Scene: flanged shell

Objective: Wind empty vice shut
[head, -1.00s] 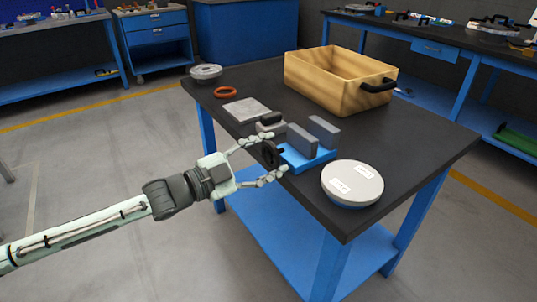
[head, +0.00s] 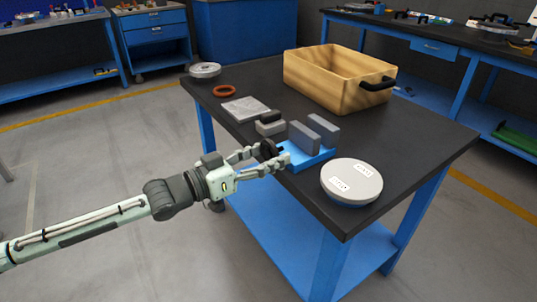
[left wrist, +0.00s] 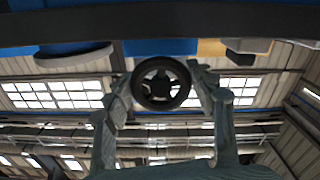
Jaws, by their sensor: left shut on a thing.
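The vice has a blue base (head: 312,158) and two grey jaws (head: 314,134) standing apart with nothing between them. It sits at the near edge of the dark table. Its black handwheel (head: 267,150) faces my left arm. My left gripper (head: 269,158) is shut on the handwheel, with a finger on either side of the rim. In the left wrist view the handwheel (left wrist: 161,84) shows as a spoked black ring between the fingers of my left gripper (left wrist: 160,88). My right gripper is in neither view.
A round grey-topped shell (head: 352,181) with white labels sits right of the vice. A wooden crate (head: 330,80) stands behind.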

